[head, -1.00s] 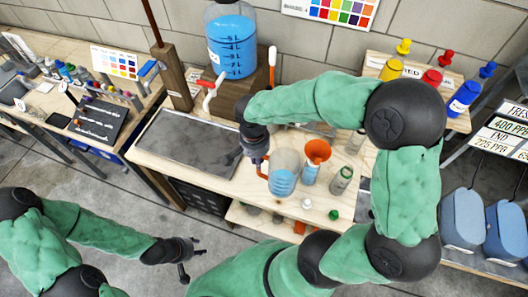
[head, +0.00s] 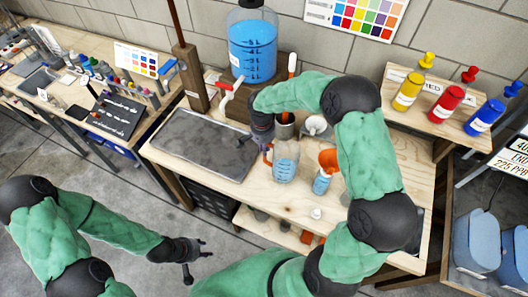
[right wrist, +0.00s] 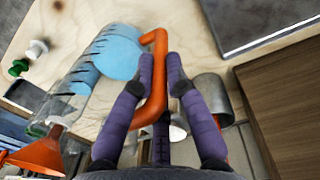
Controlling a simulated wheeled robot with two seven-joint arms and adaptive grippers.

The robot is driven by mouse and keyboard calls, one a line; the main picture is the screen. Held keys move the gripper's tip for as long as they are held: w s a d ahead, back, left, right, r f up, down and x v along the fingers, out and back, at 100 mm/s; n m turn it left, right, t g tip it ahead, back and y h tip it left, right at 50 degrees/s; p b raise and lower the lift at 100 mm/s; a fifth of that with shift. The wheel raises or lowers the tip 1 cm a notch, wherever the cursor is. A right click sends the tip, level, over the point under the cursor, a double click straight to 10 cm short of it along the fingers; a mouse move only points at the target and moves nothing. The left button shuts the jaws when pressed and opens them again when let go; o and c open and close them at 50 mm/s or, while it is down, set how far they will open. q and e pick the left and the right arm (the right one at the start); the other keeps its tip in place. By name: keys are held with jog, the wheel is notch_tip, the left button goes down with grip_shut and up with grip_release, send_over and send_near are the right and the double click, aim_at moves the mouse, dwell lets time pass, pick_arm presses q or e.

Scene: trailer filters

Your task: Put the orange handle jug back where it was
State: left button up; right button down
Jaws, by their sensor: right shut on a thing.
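The clear jug (head: 286,160) with blue liquid and an orange handle (right wrist: 157,75) is near the middle of the wooden bench in the head view. It also shows in the right wrist view (right wrist: 105,62). My right gripper (right wrist: 160,66) is shut on the orange handle, with its purple fingers on either side. I cannot tell whether the jug's base touches the bench. My left gripper (head: 197,261) is open and empty, over the floor in front of the bench.
A small bottle (head: 321,184) with an orange funnel (head: 328,160) stands close right of the jug. A metal cup (head: 285,130) is behind it. The grey tray (head: 200,146) lies left. A large blue-filled tank (head: 252,48) stands behind. Colored bottles (head: 443,105) stand back right.

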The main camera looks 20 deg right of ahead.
jog(key=shift+w+f, duration=0.2)
jog(key=shift+f, duration=0.05)
jog(key=shift+w+f, duration=0.1)
jog(key=shift+f, duration=1.45)
jog(key=shift+f+b, duration=0.2)
jog(key=shift+b, duration=0.15)
jog(key=c, duration=1.3)
grip_release()
jog(key=shift+o, duration=0.3)
notch_tip(320, 180, up, 12)
jog(key=p, duration=0.1)
jog(key=shift+w+a+r, duration=0.15)
jog(key=shift+w+r, duration=0.05)
